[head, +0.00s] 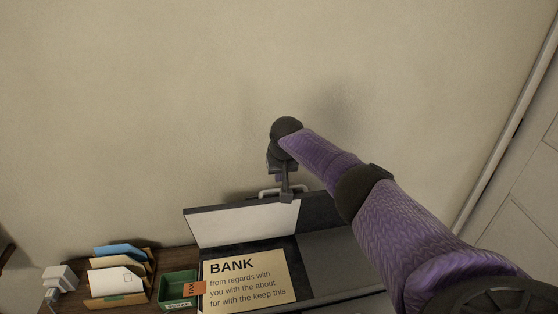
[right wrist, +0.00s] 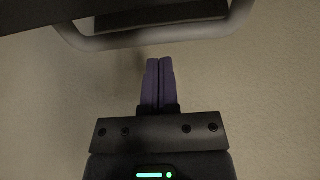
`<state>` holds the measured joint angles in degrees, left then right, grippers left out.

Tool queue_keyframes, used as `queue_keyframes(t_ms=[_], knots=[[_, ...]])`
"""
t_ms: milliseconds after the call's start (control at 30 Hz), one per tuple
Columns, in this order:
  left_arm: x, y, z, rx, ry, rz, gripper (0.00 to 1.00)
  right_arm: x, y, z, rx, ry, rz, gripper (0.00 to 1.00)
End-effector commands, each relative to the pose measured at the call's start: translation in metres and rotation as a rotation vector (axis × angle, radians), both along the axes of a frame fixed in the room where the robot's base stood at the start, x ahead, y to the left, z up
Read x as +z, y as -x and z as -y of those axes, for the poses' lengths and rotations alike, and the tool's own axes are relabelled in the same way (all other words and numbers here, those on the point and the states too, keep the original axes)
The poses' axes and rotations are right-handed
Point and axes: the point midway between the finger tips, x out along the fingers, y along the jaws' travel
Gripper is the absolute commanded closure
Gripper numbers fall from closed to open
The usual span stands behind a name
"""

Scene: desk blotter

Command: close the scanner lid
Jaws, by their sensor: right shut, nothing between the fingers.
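The scanner stands on the desk in the head view, with its dark lid (head: 240,223) raised and its pale inner face toward me. A paper headed BANK (head: 246,279) lies at the scanner's bed. A light handle (head: 268,192) sticks up at the lid's top edge. My right gripper (head: 287,195) is at the lid's upper edge, beside the handle, pointing down. In the right wrist view the right gripper (right wrist: 159,62) has its fingers together and empty, close below the handle bar (right wrist: 150,40). I cannot tell whether they touch it. My left gripper is not in view.
A white object (head: 60,277) stands at the desk's left end. The wall (head: 150,110) rises close behind the lid.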

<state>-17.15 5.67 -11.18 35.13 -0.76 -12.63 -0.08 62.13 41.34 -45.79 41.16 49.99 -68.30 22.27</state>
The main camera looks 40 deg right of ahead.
Motion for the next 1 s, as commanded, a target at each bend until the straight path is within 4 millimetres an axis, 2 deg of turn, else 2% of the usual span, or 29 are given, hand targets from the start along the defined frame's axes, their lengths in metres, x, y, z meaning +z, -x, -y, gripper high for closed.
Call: queue_keyframes(t_ms=[100,367,633,800,1000], knots=[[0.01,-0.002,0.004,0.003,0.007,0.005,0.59,0.001,0.009,-0.004,0.001,0.003,-0.002,1.0],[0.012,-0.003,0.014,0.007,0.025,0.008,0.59,-0.003,0.014,-0.008,0.0,-0.001,0.0,1.0],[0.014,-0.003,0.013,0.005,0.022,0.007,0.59,-0.002,0.014,-0.008,0.001,0.002,0.002,1.0],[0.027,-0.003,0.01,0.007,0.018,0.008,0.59,0.0,0.017,-0.009,0.001,0.02,0.035,1.0],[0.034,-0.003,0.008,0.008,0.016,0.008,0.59,0.0,0.019,-0.01,0.0,0.034,0.062,1.0]])
